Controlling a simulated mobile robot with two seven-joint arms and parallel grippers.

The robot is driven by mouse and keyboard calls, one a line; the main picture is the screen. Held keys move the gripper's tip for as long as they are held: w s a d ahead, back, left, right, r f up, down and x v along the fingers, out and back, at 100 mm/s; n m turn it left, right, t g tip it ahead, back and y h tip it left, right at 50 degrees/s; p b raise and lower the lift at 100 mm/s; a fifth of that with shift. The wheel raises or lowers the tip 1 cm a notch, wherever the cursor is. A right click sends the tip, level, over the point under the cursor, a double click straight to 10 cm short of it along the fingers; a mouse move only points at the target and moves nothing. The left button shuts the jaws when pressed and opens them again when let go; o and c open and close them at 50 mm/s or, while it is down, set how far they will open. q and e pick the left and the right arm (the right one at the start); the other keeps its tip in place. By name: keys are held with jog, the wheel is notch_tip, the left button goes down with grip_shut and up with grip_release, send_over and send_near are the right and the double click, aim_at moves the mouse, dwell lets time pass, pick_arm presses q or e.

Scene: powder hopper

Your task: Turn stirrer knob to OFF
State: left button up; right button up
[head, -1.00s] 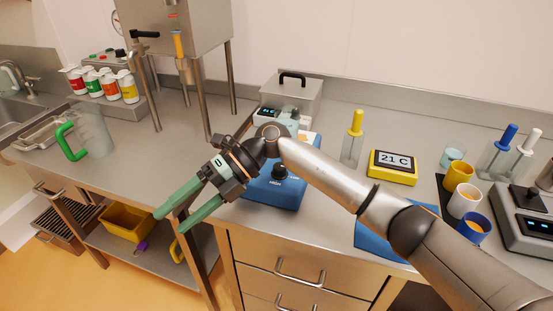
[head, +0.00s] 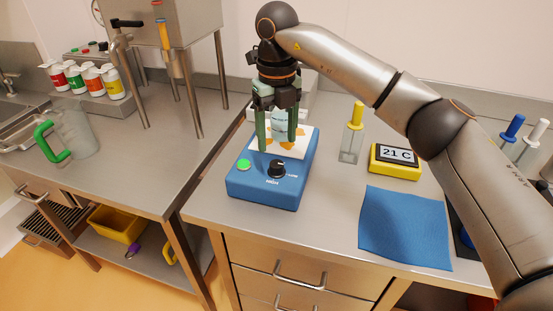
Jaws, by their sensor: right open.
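The stirrer (head: 262,198) is a blue box with a white top plate (head: 300,147), standing on the steel counter in the head view. Its black knob (head: 277,168) is on the sloped front panel, with a round green button (head: 243,164) to its left. My right gripper (head: 277,146) points down over the top plate, just behind the knob in the picture. Its green fingers are apart, with a pale glass vessel (head: 278,126) visible between and behind them. I cannot tell whether the fingers touch anything. My left gripper is out of view.
A yellow 21 C display (head: 395,161) and a stand with a yellow-handled tool (head: 353,135) are right of the stirrer. A blue cloth (head: 405,228) lies on the front right counter. A green-handled jug (head: 75,135) stands on the left bench. Counter in front of the stirrer is clear.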

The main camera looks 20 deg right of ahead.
aim_at(277, 163)
notch_tip(277, 163, down, 7)
jog(key=shift+r, duration=0.1)
dwell(0.3)
grip_shut()
dwell(0.5)
